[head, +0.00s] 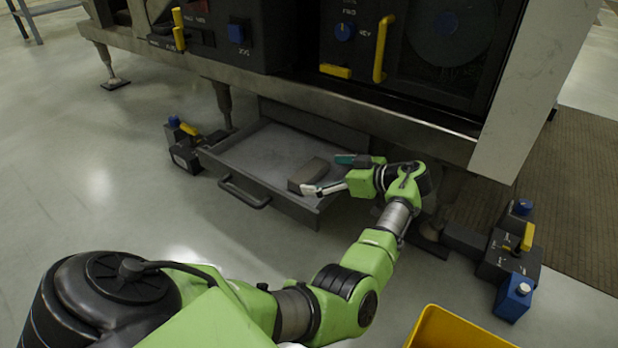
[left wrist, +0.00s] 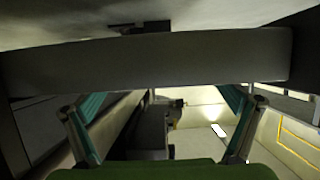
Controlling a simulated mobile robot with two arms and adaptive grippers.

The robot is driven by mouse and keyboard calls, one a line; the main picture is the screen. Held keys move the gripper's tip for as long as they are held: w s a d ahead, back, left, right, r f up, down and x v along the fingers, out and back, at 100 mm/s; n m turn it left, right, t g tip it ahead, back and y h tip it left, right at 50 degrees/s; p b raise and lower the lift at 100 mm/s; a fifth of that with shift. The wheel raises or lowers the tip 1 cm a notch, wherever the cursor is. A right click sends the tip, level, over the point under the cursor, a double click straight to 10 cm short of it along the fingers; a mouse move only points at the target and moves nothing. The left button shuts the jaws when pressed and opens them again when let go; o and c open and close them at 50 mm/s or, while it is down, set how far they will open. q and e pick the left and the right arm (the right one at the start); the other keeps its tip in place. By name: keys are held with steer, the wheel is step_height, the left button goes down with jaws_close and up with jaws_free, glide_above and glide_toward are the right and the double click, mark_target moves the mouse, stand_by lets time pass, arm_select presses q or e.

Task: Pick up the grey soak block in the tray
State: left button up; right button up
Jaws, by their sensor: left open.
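The grey soak block (head: 308,172) lies in the right part of the open grey tray (head: 250,153), in the head view. My left gripper (head: 326,174) reaches in from the right over the tray, with its fingers spread. One finger shows at the block's near side and the other beyond its far right end; I cannot tell whether either touches it. In the left wrist view my gripper (left wrist: 160,132) is open, and a wide grey bar crosses in front of its fingers; I cannot tell whether that is the block or a tray wall. My right gripper is not in view.
The tray's handle (head: 245,193) faces the open floor. The machine's metal frame (head: 330,103) overhangs the tray's back. Dark units with blue knobs stand left (head: 186,150) and right (head: 510,250) of the tray. A yellow bin (head: 455,330) stands at the bottom right.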

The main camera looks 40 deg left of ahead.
mark_target(315, 172)
arm_select(q)
steer(key=b+x, duration=0.4)
steer(key=shift+w+a+f, duration=0.1)
steer(key=shift+f, duration=0.25)
steer(key=shift+a+b, duration=0.3)
steer(key=shift+a, duration=0.1)
steer(key=shift+r, duration=0.1)
steer(key=c, duration=0.9)
